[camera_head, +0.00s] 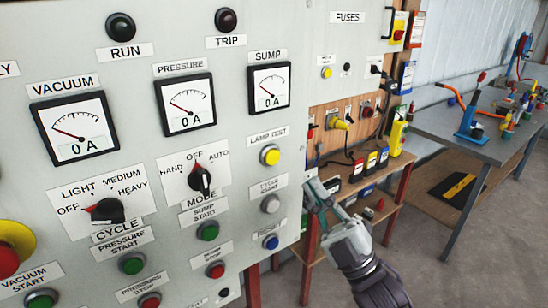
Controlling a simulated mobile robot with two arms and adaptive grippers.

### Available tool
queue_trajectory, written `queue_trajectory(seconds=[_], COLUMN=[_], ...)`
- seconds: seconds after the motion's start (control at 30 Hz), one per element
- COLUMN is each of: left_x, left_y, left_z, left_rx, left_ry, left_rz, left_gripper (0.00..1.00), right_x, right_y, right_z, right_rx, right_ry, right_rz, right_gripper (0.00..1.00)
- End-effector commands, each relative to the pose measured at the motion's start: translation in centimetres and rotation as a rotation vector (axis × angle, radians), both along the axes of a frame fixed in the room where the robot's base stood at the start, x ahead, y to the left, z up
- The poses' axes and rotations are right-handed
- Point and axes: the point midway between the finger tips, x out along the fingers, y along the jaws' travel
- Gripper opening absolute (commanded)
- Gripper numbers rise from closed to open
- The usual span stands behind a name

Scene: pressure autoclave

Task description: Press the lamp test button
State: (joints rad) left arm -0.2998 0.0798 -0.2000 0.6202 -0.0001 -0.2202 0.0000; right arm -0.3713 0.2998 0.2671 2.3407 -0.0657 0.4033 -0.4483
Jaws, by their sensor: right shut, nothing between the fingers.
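The lamp test button (270,155) is a round yellow button on the right part of the grey control panel (235,130), under a white label (268,135) that appears to read LAMP TEST. My right gripper (314,192) is shut and empty. Its fingertips are at the panel's right edge in the picture, below and right of the yellow button and apart from it. The button is in plain view. My left gripper is not in view.
A grey start button (270,204) and a blue button (271,242) sit below the yellow one. A mode selector (200,180) is to its left and the sump gauge (270,88) above. A wooden bench (399,172) and a grey table (468,142) stand behind to the right.

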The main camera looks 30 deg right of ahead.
Motion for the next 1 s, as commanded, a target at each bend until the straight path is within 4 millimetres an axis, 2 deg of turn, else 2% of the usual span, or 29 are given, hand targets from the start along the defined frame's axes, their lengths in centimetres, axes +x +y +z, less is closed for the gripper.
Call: queue_trajectory(seconds=[0.6,0.8,1.0], left_x=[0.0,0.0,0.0], left_y=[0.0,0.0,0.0], left_z=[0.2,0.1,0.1], left_rx=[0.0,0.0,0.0], left_ry=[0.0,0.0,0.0], left_rz=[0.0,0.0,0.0], left_gripper=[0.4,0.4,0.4], right_x=[7.5,8.4,8.5], right_y=[0.6,0.7,0.7], right_z=[0.0,0.0,0.0], right_rx=[-0.001,-0.001,0.0], right_ry=[-0.002,0.001,0.001], right_rz=[0.0,0.0,0.0], right_gripper=[0.0,0.0,0.0])
